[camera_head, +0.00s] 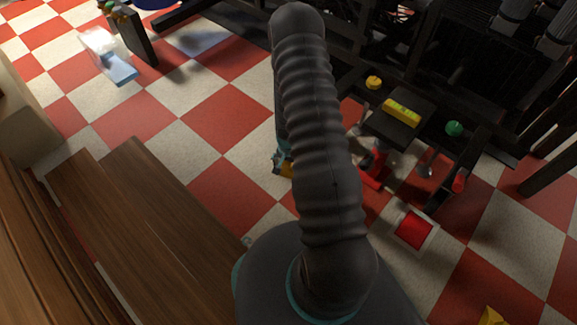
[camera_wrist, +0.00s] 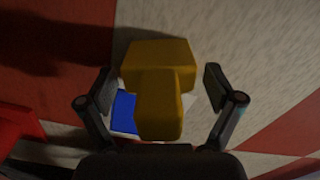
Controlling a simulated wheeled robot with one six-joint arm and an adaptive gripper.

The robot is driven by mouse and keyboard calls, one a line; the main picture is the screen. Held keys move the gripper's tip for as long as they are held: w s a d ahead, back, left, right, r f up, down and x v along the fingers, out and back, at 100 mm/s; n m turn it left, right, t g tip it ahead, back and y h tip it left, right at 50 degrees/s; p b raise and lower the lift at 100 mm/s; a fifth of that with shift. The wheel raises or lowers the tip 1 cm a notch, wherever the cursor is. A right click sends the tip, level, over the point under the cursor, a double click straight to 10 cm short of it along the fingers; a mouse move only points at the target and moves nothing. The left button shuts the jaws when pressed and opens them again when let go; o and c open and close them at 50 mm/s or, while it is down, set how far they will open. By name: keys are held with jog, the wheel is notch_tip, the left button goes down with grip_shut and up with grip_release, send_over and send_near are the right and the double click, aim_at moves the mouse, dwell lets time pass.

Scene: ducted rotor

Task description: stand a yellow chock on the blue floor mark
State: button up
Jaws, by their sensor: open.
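In the wrist view a yellow chock (camera_wrist: 160,85) is between the two fingers of my gripper (camera_wrist: 158,84). The fingers are spread, with a visible gap on each side of the chock. The blue floor mark (camera_wrist: 124,112), with a pale border, shows beneath and left of the chock; the chock hides much of it. Whether the chock's whole base rests inside the mark cannot be told. In the head view my arm hides most of my gripper; a bit of yellow (camera_head: 286,169) shows beside the arm. Another yellow piece (camera_head: 490,316) is cut off at the bottom edge.
A red floor mark with pale border (camera_head: 414,229) lies right of my arm. A dark stand (camera_head: 385,127) bears a yellow bar (camera_head: 401,112), near a green knob (camera_head: 454,128). Brown wooden boards (camera_head: 150,230) fill the lower left.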

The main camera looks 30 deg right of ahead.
jog(key=shift+r, duration=0.1)
notch_tip(320, 180, up, 12)
jog(key=shift+f, duration=0.1)
dwell(0.4)
